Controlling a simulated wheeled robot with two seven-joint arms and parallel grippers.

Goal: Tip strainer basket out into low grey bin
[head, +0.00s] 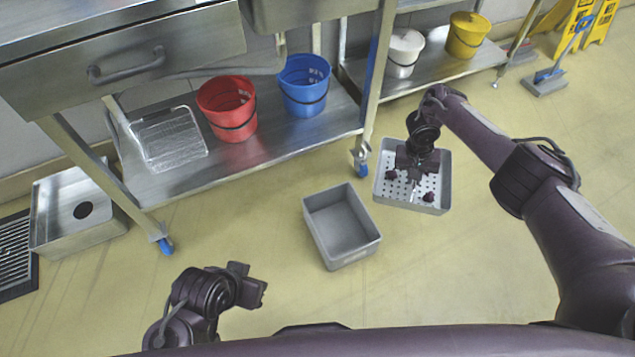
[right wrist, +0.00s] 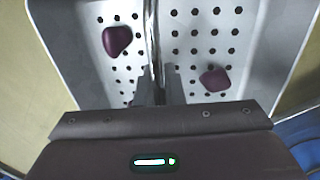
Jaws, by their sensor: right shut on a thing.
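The strainer basket (head: 436,201) is a light grey square pan with a perforated floor, right of the bin in the head view. My right gripper (right wrist: 158,88) is shut on the basket's thin metal handle (right wrist: 153,45), which runs over the middle of the pan. The basket looks level; I cannot tell whether it touches the floor. The low grey bin (head: 341,226) is open and empty. My left gripper (head: 262,284) is away at the lower left, its fingers unclear.
A steel bench with a lower shelf (head: 280,145) stands behind, holding a red bucket (head: 228,107) and a blue bucket (head: 304,84). A bench leg with a blue caster (head: 361,170) stands close behind the bin and basket. Floor in front of the bin is clear.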

